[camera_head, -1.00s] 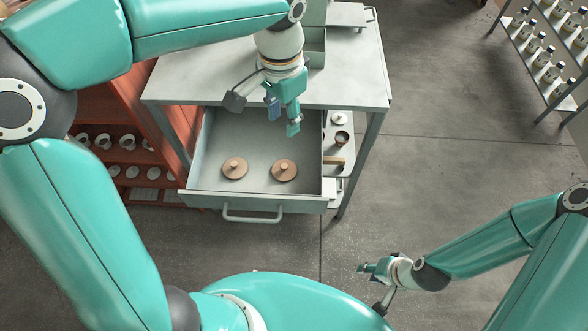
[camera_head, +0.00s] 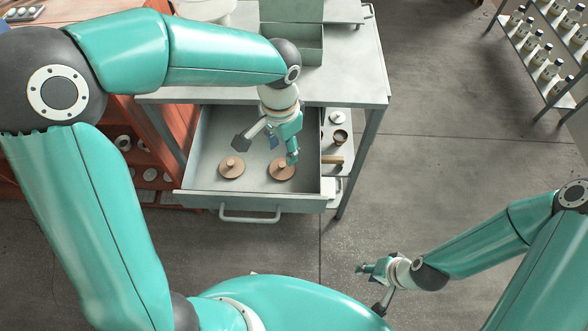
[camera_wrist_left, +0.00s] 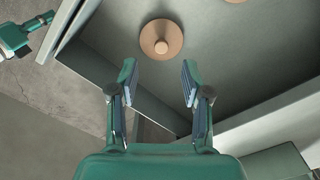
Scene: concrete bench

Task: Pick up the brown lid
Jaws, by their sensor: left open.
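Two round brown lids with knobs lie flat on the floor of the open drawer (camera_head: 210,188). One lid (camera_head: 232,167) is at the left and the other lid (camera_head: 280,169) at the right. My left gripper (camera_head: 285,155) is inside the drawer's outline, just above and behind the right lid. In the left wrist view, my left gripper (camera_wrist_left: 158,88) is open and empty, with a lid (camera_wrist_left: 161,38) beyond its fingertips. A sliver of the other lid (camera_wrist_left: 236,1) shows at the top edge. My right gripper (camera_head: 367,268) is out over the floor, away from the drawer; its jaw state is unclear.
The drawer walls surround the lids, and the bench top (camera_head: 350,80) overhangs behind. An orange shelf (camera_head: 160,125) stands left of the bench. A lower shelf with small items (camera_head: 339,138) is right of the drawer. A rack of bottles (camera_head: 545,55) is far right.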

